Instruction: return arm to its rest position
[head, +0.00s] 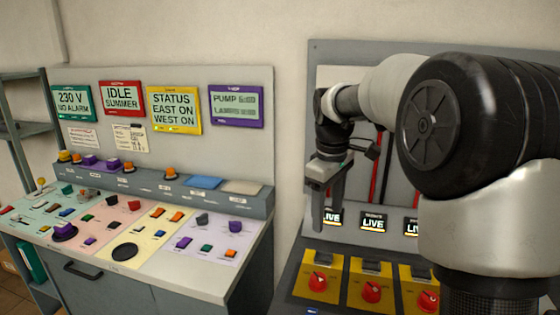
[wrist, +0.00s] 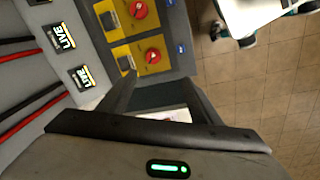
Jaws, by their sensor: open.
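My gripper (head: 332,200) hangs pointing down in front of the right-hand panel, above the yellow switch plates, in the head view. In the wrist view my gripper (wrist: 160,95) shows its two dark fingers apart, with nothing held between them. My arm reaches in from the right of the head view and is bent, with its large black joint close to the camera. It hides much of the right-hand panel. I cannot tell whether the fingers touch the panel.
The right-hand panel has LIVE displays (head: 373,222) above yellow plates with red knobs (head: 371,291). The console (head: 190,262) at left carries many buttons below several coloured screens (head: 174,110). A grey shelf (head: 27,130) stands far left. Tiled floor (wrist: 240,80) shows in the wrist view.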

